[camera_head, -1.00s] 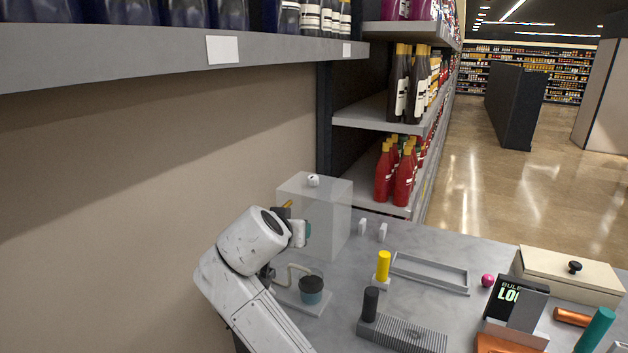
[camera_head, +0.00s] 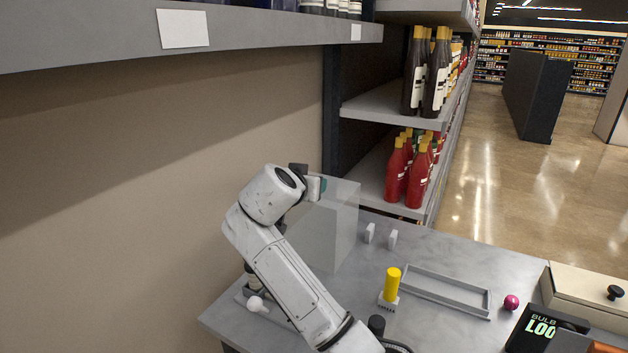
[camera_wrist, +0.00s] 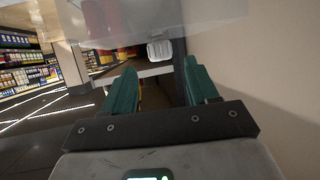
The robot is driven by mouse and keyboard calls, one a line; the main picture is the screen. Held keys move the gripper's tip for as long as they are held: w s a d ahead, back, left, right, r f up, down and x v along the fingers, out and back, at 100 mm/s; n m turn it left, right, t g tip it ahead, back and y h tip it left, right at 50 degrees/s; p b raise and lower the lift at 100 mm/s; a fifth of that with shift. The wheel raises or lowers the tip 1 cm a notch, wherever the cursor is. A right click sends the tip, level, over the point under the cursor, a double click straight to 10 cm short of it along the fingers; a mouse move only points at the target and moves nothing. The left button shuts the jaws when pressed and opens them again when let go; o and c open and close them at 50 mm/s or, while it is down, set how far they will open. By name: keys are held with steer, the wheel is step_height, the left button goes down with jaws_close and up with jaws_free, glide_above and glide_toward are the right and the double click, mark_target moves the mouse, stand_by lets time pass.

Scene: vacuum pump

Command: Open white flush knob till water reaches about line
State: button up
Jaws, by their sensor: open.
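A clear box-shaped tank (camera_head: 335,225) stands at the back left of the grey table, partly behind my arm. In the wrist view, the white knob (camera_wrist: 160,50) shows just beyond my fingertips, between the two. In the head view, my gripper (camera_head: 320,184) is at the tank's top and hides the knob. My gripper (camera_wrist: 159,66) is open, with its two teal fingers apart and nothing between them. I cannot tell if a finger touches the knob. No water level or line can be made out on the tank.
A shelf (camera_head: 200,50) overhangs from the left wall. A yellow cylinder (camera_head: 392,284), grey tray frame (camera_head: 445,292), two small white blocks (camera_head: 380,236) and a pink ball (camera_head: 511,302) are on the table. A white bulb (camera_head: 256,304) lies left of my arm.

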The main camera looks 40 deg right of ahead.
steer(key=shift+x, duration=2.65)
steer(key=c, duration=1)
steer(key=shift+p, duration=0.3)
steer(key=shift+c, duration=0.2)
